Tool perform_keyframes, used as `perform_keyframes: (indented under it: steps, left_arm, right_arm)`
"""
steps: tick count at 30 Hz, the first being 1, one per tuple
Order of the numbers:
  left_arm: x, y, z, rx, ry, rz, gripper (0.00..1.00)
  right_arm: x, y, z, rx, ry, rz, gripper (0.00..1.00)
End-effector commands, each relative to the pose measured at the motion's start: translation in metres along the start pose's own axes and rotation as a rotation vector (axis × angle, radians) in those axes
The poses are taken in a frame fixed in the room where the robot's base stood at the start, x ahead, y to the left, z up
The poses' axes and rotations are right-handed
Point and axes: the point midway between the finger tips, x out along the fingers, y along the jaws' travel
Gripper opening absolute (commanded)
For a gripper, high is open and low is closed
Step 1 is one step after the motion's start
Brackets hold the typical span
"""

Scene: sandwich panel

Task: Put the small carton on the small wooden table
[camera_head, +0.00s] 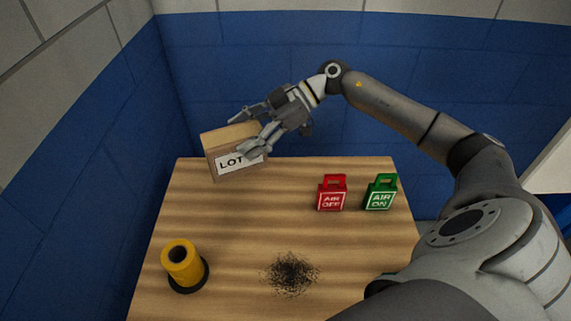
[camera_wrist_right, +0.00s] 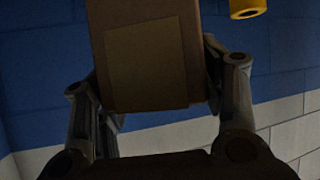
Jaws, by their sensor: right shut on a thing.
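The small carton (camera_head: 216,155) is a brown box with a white label reading "LOT", at the back left of the wooden table (camera_head: 230,225). My right gripper (camera_head: 256,130) is shut on the carton from the upper right. In the right wrist view the carton (camera_wrist_right: 150,55) sits between the two fingers of the gripper (camera_wrist_right: 160,100). I cannot tell whether the carton's bottom touches the table. My left gripper is not in view.
A red "AIR OFF" tag (camera_head: 332,194) and a green "AIR ON" tag (camera_head: 380,193) stand at the table's right. A yellow cylinder on a dark base (camera_head: 181,263) stands front left. A dark smudge (camera_head: 291,273) marks the front middle. Blue walls close off the back and left.

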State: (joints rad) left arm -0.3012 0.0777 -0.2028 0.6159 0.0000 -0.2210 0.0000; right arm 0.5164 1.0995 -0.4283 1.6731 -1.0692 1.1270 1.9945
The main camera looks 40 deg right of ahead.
Motion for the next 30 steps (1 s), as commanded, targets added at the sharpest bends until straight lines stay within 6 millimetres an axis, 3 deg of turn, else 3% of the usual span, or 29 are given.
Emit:
perform_keyframes:
  steps: [4,12,24,30]
  left_arm:
    - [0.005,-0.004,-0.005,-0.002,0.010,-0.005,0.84]
    - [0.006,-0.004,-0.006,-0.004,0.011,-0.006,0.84]
    - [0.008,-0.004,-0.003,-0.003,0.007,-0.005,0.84]
    - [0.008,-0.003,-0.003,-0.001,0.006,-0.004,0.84]
  right_arm:
    - [-0.005,0.007,0.014,0.025,-0.002,0.029,0.09]
    - [0.017,0.005,0.054,0.028,0.000,0.029,0.09]
    - [0.038,0.002,0.092,0.026,0.000,0.030,0.09]
    - [0.039,0.002,0.095,0.023,-0.002,0.030,0.09]
